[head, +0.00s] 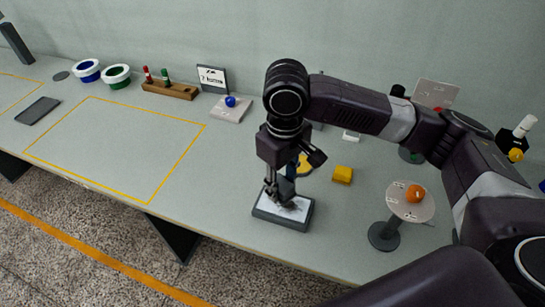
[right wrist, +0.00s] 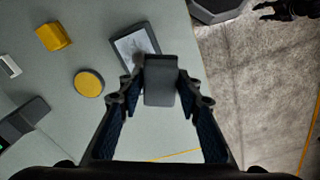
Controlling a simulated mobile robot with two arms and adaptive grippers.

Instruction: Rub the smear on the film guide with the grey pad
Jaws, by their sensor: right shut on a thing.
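The film guide (head: 264,213) is a white plate in a dark frame, near the front edge of the table. It also shows in the right wrist view (right wrist: 119,44), with grey marks on its white face that look like the smear. My right gripper (head: 284,197) is above the guide, pointing down. It is shut on the grey pad (right wrist: 160,82), a dark block between its fingertips. The pad covers the near end of the guide in the right wrist view. I cannot tell whether it touches the face. A dark claw-like part (right wrist: 288,9) at the top right may be my left gripper.
A yellow block (head: 342,175) and a yellow disc (right wrist: 88,83) are close by. A round stand (head: 410,208) with an orange ball (head: 416,193) is to the right. A blue ball (head: 230,101) rests on a plate behind. The yellow-outlined area (head: 120,145) to the left is clear.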

